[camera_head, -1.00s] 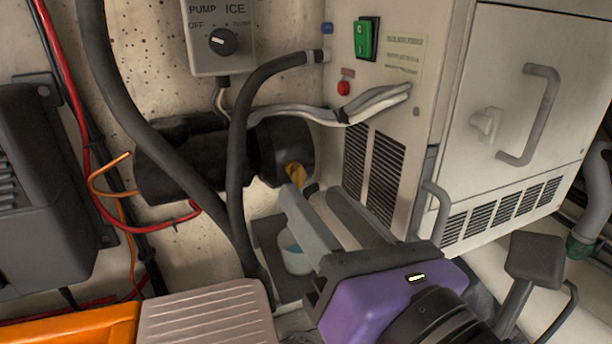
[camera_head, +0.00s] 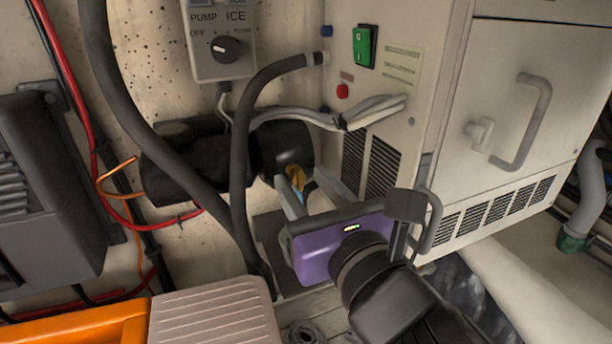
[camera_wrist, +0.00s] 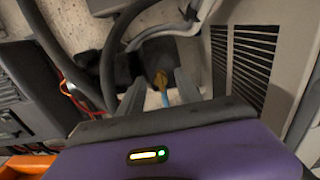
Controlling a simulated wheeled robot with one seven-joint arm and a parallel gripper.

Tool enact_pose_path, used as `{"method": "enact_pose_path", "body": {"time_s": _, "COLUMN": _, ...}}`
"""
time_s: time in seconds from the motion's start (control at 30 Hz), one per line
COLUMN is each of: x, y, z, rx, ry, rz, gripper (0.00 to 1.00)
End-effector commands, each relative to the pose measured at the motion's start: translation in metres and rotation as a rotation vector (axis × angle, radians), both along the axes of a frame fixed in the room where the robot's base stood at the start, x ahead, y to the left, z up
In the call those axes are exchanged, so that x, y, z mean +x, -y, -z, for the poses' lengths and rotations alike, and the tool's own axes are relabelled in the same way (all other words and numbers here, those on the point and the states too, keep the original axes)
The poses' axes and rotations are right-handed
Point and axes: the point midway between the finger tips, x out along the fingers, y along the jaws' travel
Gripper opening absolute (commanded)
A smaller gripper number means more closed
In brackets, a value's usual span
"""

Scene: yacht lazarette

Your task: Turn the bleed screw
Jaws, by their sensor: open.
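The cup under the pump is hidden behind my gripper.
A dark hose (camera_head: 239,150) hangs close left of my gripper. The white ice maker box (camera_head: 395,110) with vents stands close on the right. A switch panel (camera_head: 222,68) is above the pump. A ribbed pale step (camera_head: 215,315) and an orange case (camera_head: 75,325) lie in front.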

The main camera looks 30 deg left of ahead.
Motion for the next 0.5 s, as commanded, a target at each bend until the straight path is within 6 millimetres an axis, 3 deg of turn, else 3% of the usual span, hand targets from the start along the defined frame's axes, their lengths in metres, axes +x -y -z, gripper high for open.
{"method": "enact_pose_path", "body": {"time_s": 0.27, "x": 0.0017, "y": -0.0013, "z": 0.0006, "rx": 0.0, "ry": 0.0, "rz": 0.001, "gripper": 0.41}}
{"method": "enact_pose_path", "body": {"time_s": 0.5, "x": 0.0016, "y": -0.0012, "z": 0.0005, "rx": 0.0, "ry": 0.0, "rz": 0.001, "gripper": 0.0}}
